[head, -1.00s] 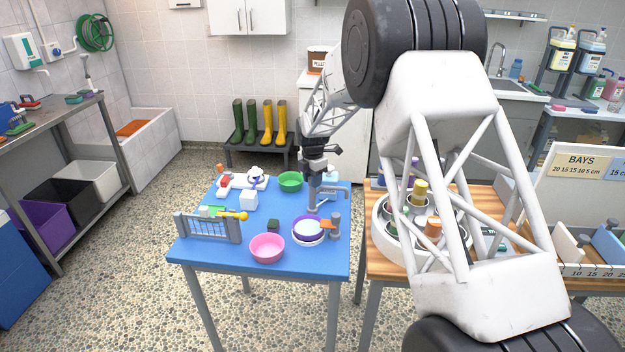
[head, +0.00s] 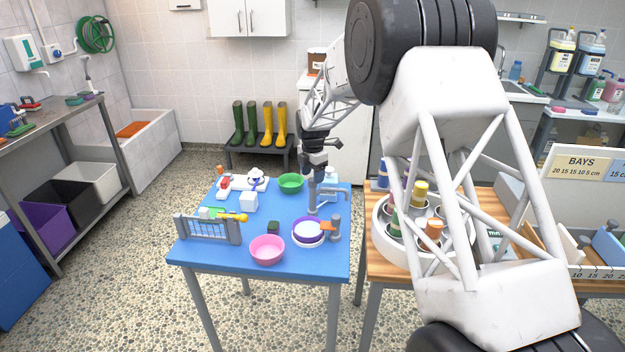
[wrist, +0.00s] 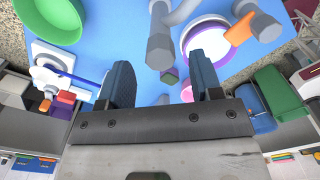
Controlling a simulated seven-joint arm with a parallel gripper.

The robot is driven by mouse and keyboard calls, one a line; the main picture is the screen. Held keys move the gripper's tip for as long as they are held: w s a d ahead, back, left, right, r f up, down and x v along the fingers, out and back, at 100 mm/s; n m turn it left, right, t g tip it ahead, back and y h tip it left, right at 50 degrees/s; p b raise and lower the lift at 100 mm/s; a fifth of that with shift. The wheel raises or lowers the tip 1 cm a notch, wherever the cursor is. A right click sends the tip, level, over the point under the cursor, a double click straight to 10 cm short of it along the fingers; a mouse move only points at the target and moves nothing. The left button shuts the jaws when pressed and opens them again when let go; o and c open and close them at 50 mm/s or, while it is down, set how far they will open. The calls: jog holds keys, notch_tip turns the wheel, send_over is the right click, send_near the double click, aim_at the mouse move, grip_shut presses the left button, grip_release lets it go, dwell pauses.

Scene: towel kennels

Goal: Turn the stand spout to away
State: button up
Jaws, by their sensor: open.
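The stand spout is a grey upright post (head: 312,198) on the blue table, with a bent pipe (head: 333,191) pointing right in the head view. In the wrist view the post's six-sided top (wrist: 160,50) lies just beyond my fingertips, and its pipe (wrist: 185,12) curves off to the upper right. My gripper (head: 315,168) hangs above the post, pointing down. In the wrist view my gripper (wrist: 162,75) is open and empty, its dark blue fingers on either side of the line to the post. I cannot tell whether it touches the post.
A purple-rimmed bowl (head: 308,226) stands in front of the spout, beside a shorter grey post (head: 336,228) with an orange arm (head: 328,226).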

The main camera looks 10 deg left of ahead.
jog(key=shift+r, duration=2.4)
jog(key=shift+r, duration=0.1)
jog(key=shift+s+d+r, duration=0.2)
jog(key=s+d+r+m+t, duration=0.1)
jog(key=s+d+r+m, duration=0.7)
jog(key=s, duration=0.5)
jog(key=s+d+r+m, duration=0.5)
jog(key=s+d+r, duration=0.3)
jog(key=s+d, duration=0.4)
jog(key=s+d+f+m, duration=0.1)
jog(key=s+d+m, duration=0.2)
jog(key=s, duration=0.8)
jog(key=s+d+f+m+t, duration=0.1)
jog(key=s+d+m, duration=0.2)
jog(key=s+m, duration=0.3)
jog(key=s+d+f+m, duration=0.1)
jog(key=s+d+m, duration=0.2)
jog(key=s, duration=1.3)
jog(key=shift+m+t, duration=0.3)
jog(key=shift+m, duration=0.9)
jog(key=shift+f, duration=0.1)
